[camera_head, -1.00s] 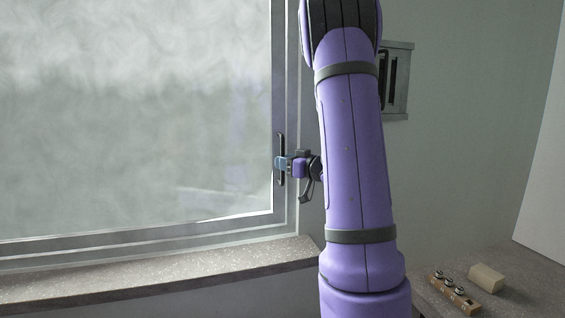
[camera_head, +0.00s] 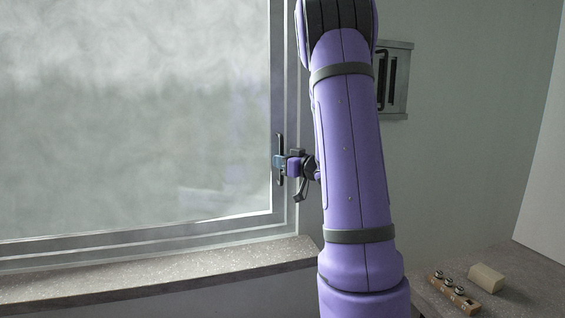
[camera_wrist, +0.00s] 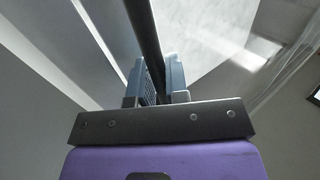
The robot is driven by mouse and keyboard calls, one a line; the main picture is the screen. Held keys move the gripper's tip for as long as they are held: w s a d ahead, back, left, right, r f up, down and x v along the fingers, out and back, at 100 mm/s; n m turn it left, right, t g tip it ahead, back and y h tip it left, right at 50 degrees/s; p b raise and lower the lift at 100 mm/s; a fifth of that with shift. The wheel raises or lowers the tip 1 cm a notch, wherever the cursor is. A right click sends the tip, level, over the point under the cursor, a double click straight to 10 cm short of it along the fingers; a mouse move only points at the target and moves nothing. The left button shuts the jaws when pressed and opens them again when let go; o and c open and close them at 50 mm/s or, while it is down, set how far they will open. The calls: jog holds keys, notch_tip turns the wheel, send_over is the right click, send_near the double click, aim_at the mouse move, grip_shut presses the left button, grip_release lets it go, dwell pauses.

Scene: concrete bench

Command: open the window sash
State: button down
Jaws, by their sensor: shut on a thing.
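The window sash (camera_head: 150,238) has a grey frame around a large frosted pane (camera_head: 140,110). It fills the left half of the head view and looks set in its outer frame. A dark upright bar handle (camera_head: 281,142) is on the sash's right stile. My gripper (camera_head: 279,162) is at the middle of this handle, with its fingers shut on it. In the wrist view the dark handle bar (camera_wrist: 145,35) runs between the two blue-grey fingers of my gripper (camera_wrist: 161,80). My arm hides part of the wall right of the window.
A speckled stone sill (camera_head: 150,278) runs below the window. A grey wall plate with a dark handle (camera_head: 396,80) is right of my arm. A wooden block with metal knobs (camera_head: 453,293) and a pale block (camera_head: 487,278) lie on the bench at lower right.

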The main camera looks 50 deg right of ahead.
send_near(37, 176)
jog(key=w, duration=0.4)
jog(key=shift+w+a, duration=0.15)
jog(key=shift+w, duration=0.15)
jog(key=c, duration=1.1)
grip_release()
jog(key=shift+c, duration=0.2)
jog(key=s, duration=1)
jog(key=shift+s+d, duration=0.25)
jog(key=shift+s, duration=0.15)
